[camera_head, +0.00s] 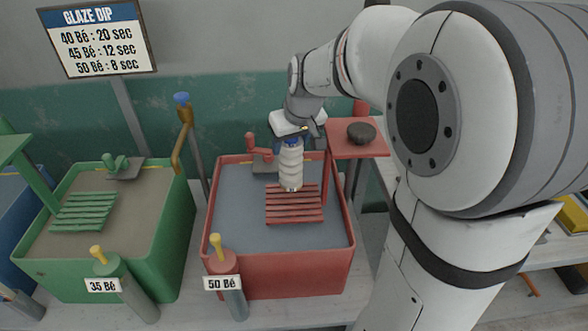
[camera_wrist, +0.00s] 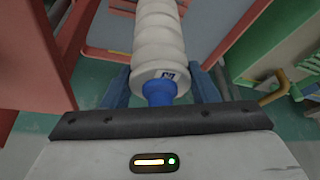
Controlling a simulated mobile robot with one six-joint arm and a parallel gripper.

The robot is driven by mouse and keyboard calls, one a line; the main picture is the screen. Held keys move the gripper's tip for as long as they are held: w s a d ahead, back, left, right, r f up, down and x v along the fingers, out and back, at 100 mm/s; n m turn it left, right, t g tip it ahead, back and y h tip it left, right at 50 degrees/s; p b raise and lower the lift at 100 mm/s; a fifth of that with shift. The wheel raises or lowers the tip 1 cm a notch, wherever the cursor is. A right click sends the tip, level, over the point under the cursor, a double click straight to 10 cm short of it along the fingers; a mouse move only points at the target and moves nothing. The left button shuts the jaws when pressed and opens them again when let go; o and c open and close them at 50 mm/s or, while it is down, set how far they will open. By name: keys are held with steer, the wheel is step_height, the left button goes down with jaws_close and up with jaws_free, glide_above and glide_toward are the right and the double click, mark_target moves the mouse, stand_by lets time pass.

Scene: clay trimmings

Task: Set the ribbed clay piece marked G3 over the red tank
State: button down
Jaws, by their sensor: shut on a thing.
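The ribbed clay piece (camera_head: 290,168) is white with a blue end, and my gripper (camera_head: 290,142) is shut on that blue end. In the head view the piece hangs upright over the red tank (camera_head: 285,272), above its red slatted rack (camera_head: 294,204). I cannot tell the exact height or whether it touches the rack. The wrist view shows the ribbed body (camera_wrist: 158,40) between my gripper's blue fingers (camera_wrist: 160,90), with a small dark mark near the blue end that I cannot read clearly. The red tank holds grey liquid.
A green tank (camera_head: 125,265) with a green rack stands to the left. A red shelf (camera_head: 345,149) with a dark lump (camera_head: 361,132) is beside the red tank's back right. Cylinders marked 50 Bé (camera_head: 222,283) and 35 Bé (camera_head: 103,285) stand in front. A glaze sign (camera_head: 97,38) hangs behind.

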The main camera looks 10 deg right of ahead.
step_height(320, 180, down, 2)
steer(key=shift+w+d+f, duration=0.1)
steer(key=shift+w+d, duration=0.05)
steer(key=shift+f, duration=1.9)
steer(key=shift+f, duration=0.25)
steer(key=c, duration=0.5)
jaws_free()
steer(key=shift+r, duration=0.1)
